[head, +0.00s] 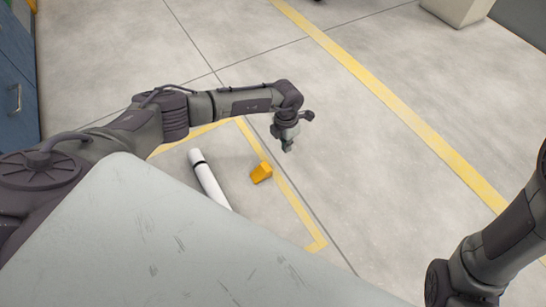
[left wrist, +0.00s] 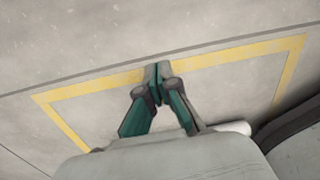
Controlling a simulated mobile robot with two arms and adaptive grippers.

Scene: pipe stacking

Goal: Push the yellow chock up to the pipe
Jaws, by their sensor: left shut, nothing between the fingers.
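The yellow chock (head: 262,173) sits on the concrete floor to the right of the white pipe (head: 208,180), with a gap of bare floor between them. The pipe lies on the floor with a dark band near its far end, and its near end is hidden by my body. In the left wrist view, a white end of the pipe (left wrist: 240,128) shows beside my gripper's body; the chock does not show there. My left gripper (head: 287,147) is shut and empty, above and to the right of the chock in the head view. My right gripper is out of view.
A yellow line (head: 283,190) marks a rectangle on the floor around the pipe and chock. A longer yellow stripe (head: 400,103) crosses the floor further right. A blue cabinet (head: 15,90) stands at the left edge. The floor right of the chock is clear.

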